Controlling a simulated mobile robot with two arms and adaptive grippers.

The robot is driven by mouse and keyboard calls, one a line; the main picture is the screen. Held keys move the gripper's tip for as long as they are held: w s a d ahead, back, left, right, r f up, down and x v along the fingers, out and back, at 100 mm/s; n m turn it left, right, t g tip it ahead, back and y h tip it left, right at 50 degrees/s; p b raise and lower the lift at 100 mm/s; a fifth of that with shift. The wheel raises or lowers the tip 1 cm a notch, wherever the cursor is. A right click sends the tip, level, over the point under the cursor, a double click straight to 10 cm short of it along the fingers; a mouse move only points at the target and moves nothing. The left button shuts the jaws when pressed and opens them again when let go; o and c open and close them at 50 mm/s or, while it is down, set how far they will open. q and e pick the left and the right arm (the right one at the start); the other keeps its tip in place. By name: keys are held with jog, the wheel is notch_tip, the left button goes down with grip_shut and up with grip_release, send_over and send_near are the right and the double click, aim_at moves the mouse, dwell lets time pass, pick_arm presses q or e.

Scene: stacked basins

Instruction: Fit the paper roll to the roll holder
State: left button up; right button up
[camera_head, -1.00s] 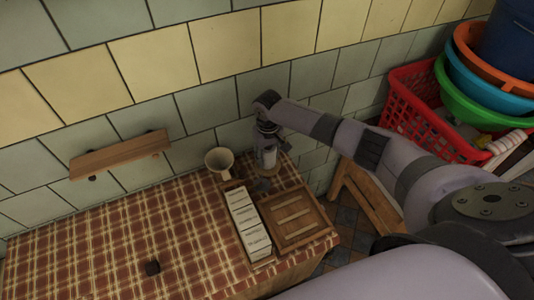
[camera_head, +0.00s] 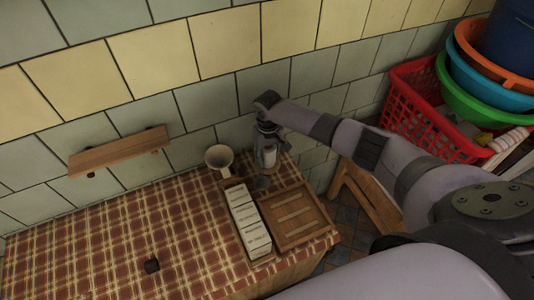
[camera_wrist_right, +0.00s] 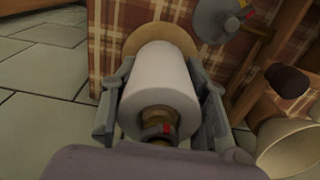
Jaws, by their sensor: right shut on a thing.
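A white paper roll (camera_wrist_right: 160,88) stands between the two fingers of my right gripper (camera_wrist_right: 160,100) in the right wrist view. The fingers are shut on its sides. The brown end of a post (camera_wrist_right: 158,122) shows in the roll's near opening. A round wooden base (camera_wrist_right: 163,38), seemingly the roll holder's, shows beyond the roll's far end; I cannot tell whether they touch. In the head view, the right gripper (camera_head: 268,133) points down at the table's far right corner with the roll (camera_head: 269,157) below it. My left gripper is out of view.
A mug (camera_head: 219,159) stands close left of the roll. A box of white blocks (camera_head: 246,222) and a wooden crate (camera_head: 297,216) are nearer. A wall shelf (camera_head: 120,152) is at left. The checkered table (camera_head: 95,245) is mostly free. A red basket (camera_head: 405,105) is right.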

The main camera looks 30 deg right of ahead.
jog(key=shift+s+f, duration=0.35)
jog(key=shift+f, duration=0.05)
jog(key=o, duration=1.2)
jog(key=shift+a, duration=0.1)
jog(key=shift+w+r, duration=0.1)
jog(key=shift+r, duration=0.2)
jog(key=r, duration=1.2)
jog(key=shift+w+r, duration=0.15)
jog(key=shift+w, duration=0.1)
